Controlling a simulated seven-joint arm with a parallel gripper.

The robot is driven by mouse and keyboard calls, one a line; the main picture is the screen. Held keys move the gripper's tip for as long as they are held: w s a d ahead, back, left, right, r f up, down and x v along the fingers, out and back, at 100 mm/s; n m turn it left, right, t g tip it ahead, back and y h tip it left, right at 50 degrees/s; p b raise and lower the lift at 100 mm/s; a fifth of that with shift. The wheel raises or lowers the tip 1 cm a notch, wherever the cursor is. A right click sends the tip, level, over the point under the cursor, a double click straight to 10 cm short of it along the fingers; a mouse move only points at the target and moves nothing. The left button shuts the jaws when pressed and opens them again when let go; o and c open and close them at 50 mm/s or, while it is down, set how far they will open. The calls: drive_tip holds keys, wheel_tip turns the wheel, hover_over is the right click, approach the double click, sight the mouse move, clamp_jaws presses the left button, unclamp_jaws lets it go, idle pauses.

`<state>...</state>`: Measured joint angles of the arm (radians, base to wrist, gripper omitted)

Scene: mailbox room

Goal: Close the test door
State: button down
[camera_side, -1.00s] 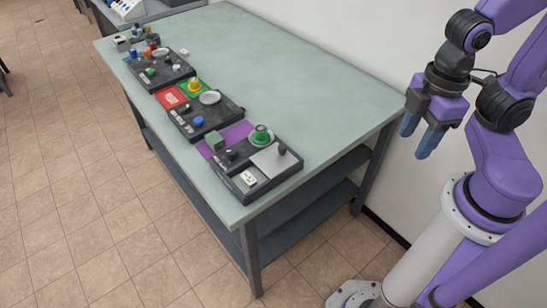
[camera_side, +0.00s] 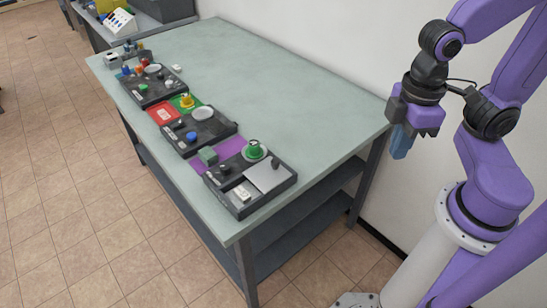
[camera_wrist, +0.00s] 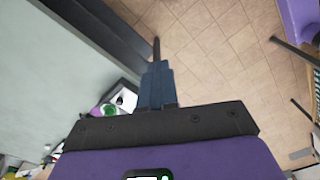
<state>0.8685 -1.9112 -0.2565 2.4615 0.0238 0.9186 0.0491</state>
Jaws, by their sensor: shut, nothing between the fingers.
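No part is clearly marked as the test door. The nearest black panel (camera_side: 236,207) carries a flat light-grey plate (camera_side: 268,176), which may be the door; I cannot tell if it is open. A white labelled block (camera_side: 241,195) and dark knobs sit on the same panel. My gripper (camera_side: 400,153) points down beyond the table's right end, well apart from the panels. Its blue fingers are together and empty. In the wrist view the shut fingers (camera_wrist: 157,78) are over the floor, with part of a panel showing behind them.
Two more black panels (camera_side: 200,133) (camera_side: 152,88) stand along the table's front edge, with knobs and buttons. The table's (camera_side: 270,75) back half is clear. The wall (camera_side: 335,42) is behind it.

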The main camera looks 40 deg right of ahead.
drive_tip(key=w+a+f+m+g+y, duration=0.1)
drive_tip(key=w+f+m, duration=0.1)
drive_tip(key=w+m, duration=0.85)
drive_tip(key=w+a+f+m+g+y, duration=0.1)
drive_tip(key=w+f+m, duration=0.1)
drive_tip(key=w+m, duration=0.8)
drive_tip(key=w+d+f+m+y, duration=0.2)
drive_tip(key=w+d+f+m, duration=0.15)
drive_tip(key=w, duration=0.75)
approach(267, 170)
drive_tip(key=d+f, duration=0.2)
drive_tip(key=d, duration=0.1)
drive_tip(key=d+f, duration=0.2)
drive_tip(key=shift+w+d, duration=0.1)
drive_tip(key=shift+w, duration=0.2)
drive_tip(key=shift+s+a+r, duration=0.1)
drive_tip(key=shift+s+a, duration=0.15)
drive_tip(key=shift+a, duration=0.25)
drive_tip(key=shift+s+a, duration=0.25)
drive_tip(key=shift+a, duration=0.3)
drive_tip(key=shift+s+a, duration=0.3)
drive_tip(key=shift+a, duration=0.35)
